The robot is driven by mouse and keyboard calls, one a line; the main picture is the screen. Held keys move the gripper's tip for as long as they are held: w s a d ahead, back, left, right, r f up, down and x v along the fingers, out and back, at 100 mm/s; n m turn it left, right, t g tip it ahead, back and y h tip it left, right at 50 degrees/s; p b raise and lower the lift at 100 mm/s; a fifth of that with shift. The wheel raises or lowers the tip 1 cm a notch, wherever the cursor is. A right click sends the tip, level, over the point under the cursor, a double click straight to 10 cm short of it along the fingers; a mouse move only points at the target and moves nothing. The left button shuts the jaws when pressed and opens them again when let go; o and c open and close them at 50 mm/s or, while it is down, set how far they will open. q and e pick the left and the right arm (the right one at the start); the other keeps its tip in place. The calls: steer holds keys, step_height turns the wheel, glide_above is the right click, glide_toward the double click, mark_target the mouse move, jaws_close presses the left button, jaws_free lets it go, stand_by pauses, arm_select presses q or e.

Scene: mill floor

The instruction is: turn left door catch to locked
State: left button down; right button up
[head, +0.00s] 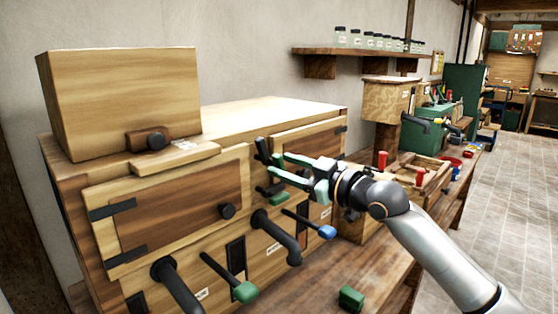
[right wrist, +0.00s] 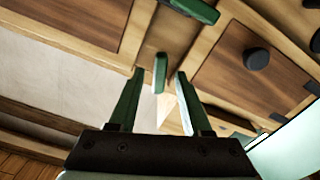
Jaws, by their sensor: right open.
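Dark catch pieces (head: 262,150) show between the two doors, partly behind my right gripper (head: 281,167). Which door each belongs to is hard to tell. My right gripper is open in front of them. In the right wrist view, a small green-ended piece (right wrist: 160,72) stands between and just beyond the open fingers (right wrist: 158,90); contact is not clear. My left gripper is out of view.
Below are levers with a green grip (head: 246,291) and a blue grip (head: 327,232), and black bent pipes (head: 278,238). A green-ended lever (head: 277,199) sits just under my gripper. A green block (head: 351,298) lies on the bench. Tiled floor is open at right.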

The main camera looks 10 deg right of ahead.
steer(key=shift+x, duration=1.2)
jaws_close()
